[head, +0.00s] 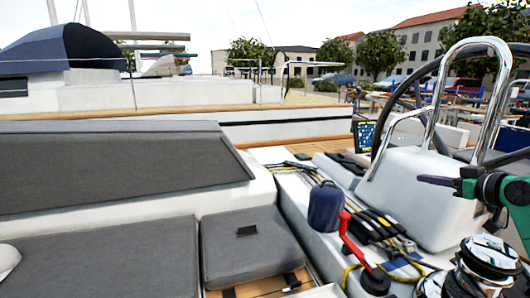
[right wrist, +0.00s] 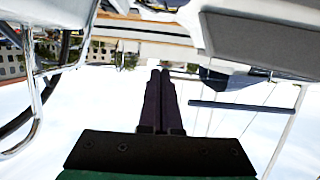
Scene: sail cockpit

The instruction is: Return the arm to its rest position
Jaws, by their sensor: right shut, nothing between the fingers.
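My right gripper (head: 420,179) comes in from the right edge in the head view, with a green and black wrist and dark fingers pointing left. It appears in front of the white steering pedestal (head: 428,206). In the right wrist view the two fingers of my right gripper (right wrist: 160,72) lie side by side, shut with nothing between them. The wrist picture is upside down, with bright sky behind the fingers. My left gripper is not in the head view.
A steering wheel and chrome rail (head: 436,110) stand at the right. A red winch handle (head: 352,239), a blue rounded object (head: 325,206), ropes and a chrome winch (head: 487,257) are below my gripper. Grey cushions (head: 110,270) fill the left. Another boat lies behind.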

